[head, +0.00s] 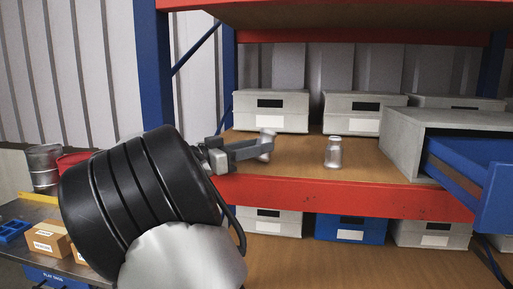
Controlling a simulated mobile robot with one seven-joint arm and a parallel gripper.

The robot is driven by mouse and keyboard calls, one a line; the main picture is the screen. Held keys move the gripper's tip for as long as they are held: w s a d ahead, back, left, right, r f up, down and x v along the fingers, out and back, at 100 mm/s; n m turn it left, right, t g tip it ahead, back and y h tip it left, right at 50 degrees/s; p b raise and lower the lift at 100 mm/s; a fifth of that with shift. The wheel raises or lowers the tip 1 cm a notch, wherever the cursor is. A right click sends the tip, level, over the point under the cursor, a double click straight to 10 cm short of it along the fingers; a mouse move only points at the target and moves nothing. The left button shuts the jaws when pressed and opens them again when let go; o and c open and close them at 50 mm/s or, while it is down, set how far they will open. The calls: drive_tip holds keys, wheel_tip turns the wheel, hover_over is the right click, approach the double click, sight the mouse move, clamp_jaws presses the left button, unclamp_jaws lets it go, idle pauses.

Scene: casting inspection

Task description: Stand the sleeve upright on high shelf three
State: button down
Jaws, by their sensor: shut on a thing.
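My gripper (258,151) reaches in from the left, over the front part of the upper wooden shelf (300,170). It is shut on a small silvery metal part, seemingly the sleeve (266,136). The sleeve is tilted, and the fingers hide its middle. I cannot tell whether its lower end touches the shelf. A similar silvery part (333,153) with a narrower neck stands upright on the shelf to the right, apart from my gripper. No shelf number is readable.
Grey bins (271,111) line the back of the shelf. A grey cabinet (402,140) with an open blue drawer (480,175) bounds it on the right. A red beam (350,198) edges the front. A blue upright (154,65) stands left. Bare shelf lies between the two parts.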

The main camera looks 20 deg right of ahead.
drive_tip(key=shift+f, duration=0.2)
drive_tip(key=c, duration=1.2)
unclamp_jaws()
drive_tip(key=s+a, duration=0.1)
drive_tip(key=a, duration=0.4)
drive_tip(key=s+a, duration=0.1)
drive_tip(key=a, duration=0.5)
drive_tip(key=s+a, duration=0.1)
drive_tip(key=a, duration=0.5)
drive_tip(key=shift+s+f, duration=0.25)
drive_tip(key=shift+f, duration=0.1)
